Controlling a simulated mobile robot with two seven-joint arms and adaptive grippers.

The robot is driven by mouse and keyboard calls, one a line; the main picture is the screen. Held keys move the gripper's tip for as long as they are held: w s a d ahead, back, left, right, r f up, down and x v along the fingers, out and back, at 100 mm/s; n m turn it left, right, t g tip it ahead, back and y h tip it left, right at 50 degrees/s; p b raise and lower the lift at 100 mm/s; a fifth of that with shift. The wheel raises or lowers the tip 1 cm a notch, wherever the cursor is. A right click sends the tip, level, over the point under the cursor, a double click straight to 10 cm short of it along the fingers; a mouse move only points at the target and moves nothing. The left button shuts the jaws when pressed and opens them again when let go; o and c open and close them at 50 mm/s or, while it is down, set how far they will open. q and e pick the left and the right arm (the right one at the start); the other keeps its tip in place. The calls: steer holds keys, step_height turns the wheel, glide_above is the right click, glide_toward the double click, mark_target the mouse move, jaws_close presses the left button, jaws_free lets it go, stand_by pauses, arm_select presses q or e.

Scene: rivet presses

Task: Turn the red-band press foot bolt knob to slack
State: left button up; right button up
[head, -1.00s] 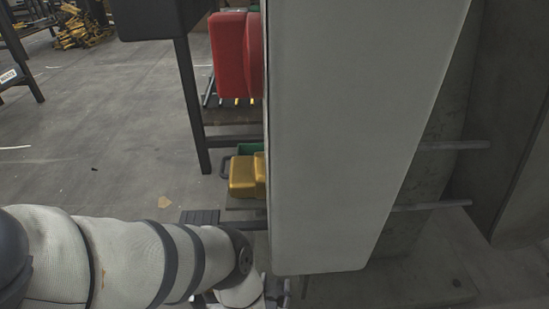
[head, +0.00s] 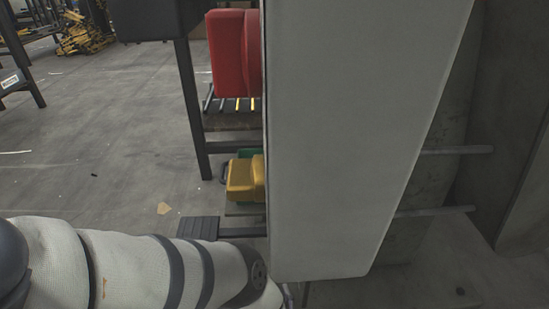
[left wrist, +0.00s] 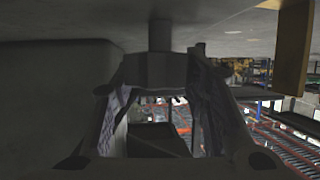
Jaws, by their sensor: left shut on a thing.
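In the left wrist view my left gripper (left wrist: 155,76) is shut on a dark knob (left wrist: 152,67). The knob hangs on a short dark stem (left wrist: 159,36) under a broad grey underside. One finger stands on each side of the knob. In the head view my left arm comes in along the bottom, and its gripper is mostly hidden at the lower frame edge by the tall pale press panel (head: 355,130). The knob is not visible there. No red band can be made out on the press. My right gripper is not in view.
A red block (head: 226,55) and a yellow block (head: 243,181) stick out left of the panel. A dark frame leg (head: 188,110) stands beside them. Two grey rods (head: 455,151) lie at the right. Open floor (head: 90,150) is at the left.

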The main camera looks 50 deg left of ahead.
arm_select(q)
steer(key=o, duration=1.2)
steer(key=shift+c, duration=0.2)
steer(key=v, duration=1.2)
